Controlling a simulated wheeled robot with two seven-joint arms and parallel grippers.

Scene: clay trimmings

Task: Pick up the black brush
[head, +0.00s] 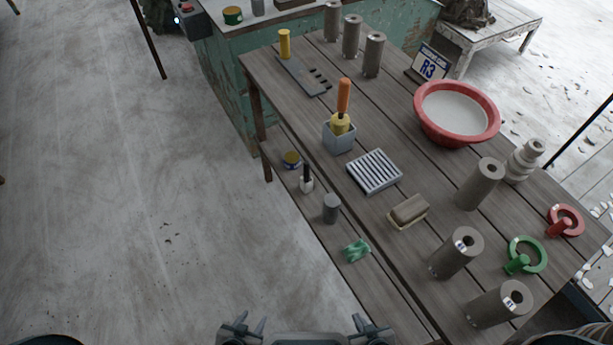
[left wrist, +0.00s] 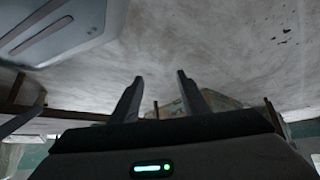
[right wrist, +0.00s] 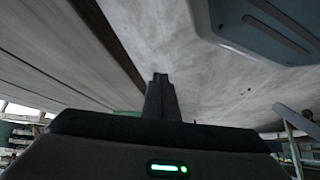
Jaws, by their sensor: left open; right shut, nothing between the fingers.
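A small upright item with a black handle and a pale lower part, which looks like the black brush (head: 307,178), stands on the low shelf left of the table. Whether the pale part is bristles or a small cup is too small to tell. My left gripper (head: 250,322) is at the bottom of the head view, open and empty, well short of the brush; its spread fingers show in the left wrist view (left wrist: 158,88). My right gripper (head: 368,323) is also low in the head view, shut and empty; its fingers meet in the right wrist view (right wrist: 160,80). Neither wrist view shows the brush.
On the low shelf (head: 322,262), a tin (head: 292,159) sits behind the brush, a grey cylinder (head: 331,208) and green cloth-like lump (head: 356,250) in front. The table (head: 400,240) edge rises to their right, carrying an orange-handled tool (head: 344,95) and several cylinders. Left floor is clear.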

